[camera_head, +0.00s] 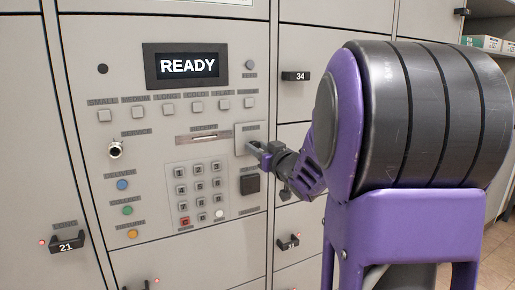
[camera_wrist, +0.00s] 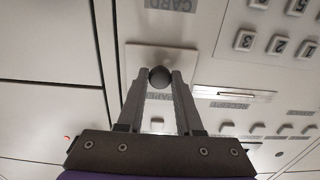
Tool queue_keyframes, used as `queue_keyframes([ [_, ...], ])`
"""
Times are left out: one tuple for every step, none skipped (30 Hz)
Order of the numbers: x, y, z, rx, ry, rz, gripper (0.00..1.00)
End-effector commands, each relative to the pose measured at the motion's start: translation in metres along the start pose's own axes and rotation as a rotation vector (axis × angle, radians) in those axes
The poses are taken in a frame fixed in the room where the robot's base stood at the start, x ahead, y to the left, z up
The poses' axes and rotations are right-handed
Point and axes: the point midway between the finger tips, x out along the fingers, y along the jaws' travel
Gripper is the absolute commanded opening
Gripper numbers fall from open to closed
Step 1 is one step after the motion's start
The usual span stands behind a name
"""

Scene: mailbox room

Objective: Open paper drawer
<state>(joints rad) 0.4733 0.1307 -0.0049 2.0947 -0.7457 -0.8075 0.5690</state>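The paper drawer is a small light square panel (camera_head: 246,132) on the right side of the machine's control face. In the wrist view its plate (camera_wrist: 135,62) carries a round dark knob (camera_wrist: 160,77) and an upside-down label, partly hidden between my fingers. My gripper (camera_head: 259,150) is at this panel in the head view. In the wrist view my gripper's fingertips (camera_wrist: 160,80) lie on both sides of the knob and appear to touch it. The plate looks flush with the face around it; no opening shows.
A READY screen (camera_head: 187,66), a keypad (camera_head: 199,190) and a dark square (camera_head: 250,184) below the panel surround my gripper. Locker doors with handles, such as number 34 (camera_head: 296,76), flank the machine. Floor (camera_head: 492,262) shows at the lower right.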

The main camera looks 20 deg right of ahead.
Motion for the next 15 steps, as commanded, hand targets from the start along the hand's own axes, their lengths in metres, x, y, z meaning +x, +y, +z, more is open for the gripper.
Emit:
queue_keyframes([
  [0.0,0.0001,-0.0001,0.0,0.0,0.0,0.17],
  [0.0,0.0001,-0.0001,0.0,0.0,0.0,0.12],
  [0.0,0.0001,-0.0001,0.0,0.0,0.0,0.05],
  [0.0,0.0001,-0.0001,0.0,0.0,0.0,0.0],
  [0.0001,0.0001,-0.0001,0.0,0.0,0.0,0.0],
  [0.0001,0.0001,-0.0001,0.0,0.0,0.0,0.0],
  [0.0001,0.0001,-0.0001,0.0,0.0,0.0,0.0],
  [0.0001,0.0001,-0.0001,0.0,0.0,0.0,0.0],
  [0.0001,0.0001,-0.0002,0.0,0.0,0.0,0.0],
  [0.0001,0.0001,-0.0002,0.0,0.0,0.0,0.0],
  [0.0001,0.0001,-0.0002,0.0,0.0,0.0,0.0],
  [0.0001,0.0001,-0.0002,0.0,0.0,0.0,0.0],
  [0.0001,0.0001,-0.0002,0.0,0.0,0.0,0.0],
  [0.0001,0.0001,-0.0003,0.0,0.0,0.0,0.0],
  [0.0001,0.0001,-0.0003,0.0,0.0,0.0,0.0],
])
